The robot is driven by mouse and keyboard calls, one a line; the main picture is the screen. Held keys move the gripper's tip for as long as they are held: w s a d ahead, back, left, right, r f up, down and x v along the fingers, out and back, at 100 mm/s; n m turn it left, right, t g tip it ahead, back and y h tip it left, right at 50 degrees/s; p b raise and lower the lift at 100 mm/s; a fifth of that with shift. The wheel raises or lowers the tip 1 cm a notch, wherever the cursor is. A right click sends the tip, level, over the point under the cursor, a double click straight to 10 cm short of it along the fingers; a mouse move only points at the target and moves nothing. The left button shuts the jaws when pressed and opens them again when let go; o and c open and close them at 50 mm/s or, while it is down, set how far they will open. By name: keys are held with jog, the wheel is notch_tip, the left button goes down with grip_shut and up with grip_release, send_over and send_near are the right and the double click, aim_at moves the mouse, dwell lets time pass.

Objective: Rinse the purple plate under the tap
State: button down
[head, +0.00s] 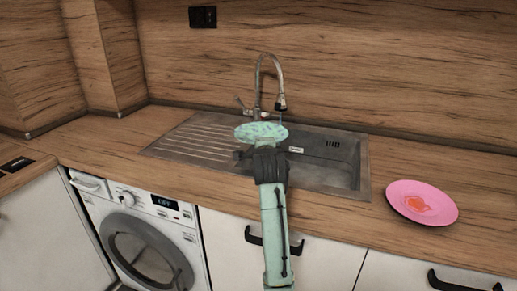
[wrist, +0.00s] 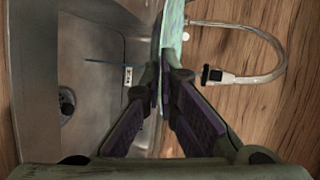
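My gripper (head: 264,150) is shut on the edge of a mint-green plate with purple speckles (head: 261,131). In the wrist view the fingertips (wrist: 163,88) pinch this plate (wrist: 173,25), seen nearly edge-on. The plate is held above the sink (head: 329,174), just in front of and below the tap spout (head: 281,103). The tap also shows in the wrist view (wrist: 216,76). A thin blue line, perhaps water, runs below the spout; I cannot tell whether it meets the plate. No plainly purple plate shows; a pink plate (head: 405,190) with an orange stain lies on the counter.
The wooden counter (head: 385,151) is clear between the sink and the back wall. A ribbed drainer (head: 188,143) lies left of the basin. A washing machine (head: 145,235) stands under the counter. A black socket (head: 202,17) is on the splashback.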

aim_at(276, 138)
jog(key=w, duration=0.1)
jog(key=w+d, duration=0.1)
jog(key=w+b, duration=0.1)
jog(key=w, duration=0.1)
jog(key=shift+d+f, duration=0.4)
jog(key=shift+w+d+f+p, duration=0.15)
jog(key=shift+w+d, duration=0.1)
jog(key=shift+w, duration=0.4)
jog(key=shift+w+d+f+p, duration=0.1)
jog(key=shift+w+d, duration=0.2)
jog(key=shift+w, duration=0.3)
jog(key=shift+w+d+f+p, duration=0.15)
jog(key=shift+w+d, duration=0.1)
jog(key=shift+w, duration=0.4)
jog(key=shift+d, duration=0.1)
jog(key=shift+s+d, duration=0.25)
jog(key=shift+d, duration=0.2)
jog(key=s+a, duration=0.3)
jog(key=s, duration=0.4)
jog(key=shift+s+p, duration=0.15)
jog(key=shift+p, duration=0.25)
jog(key=shift+a+r, duration=0.1)
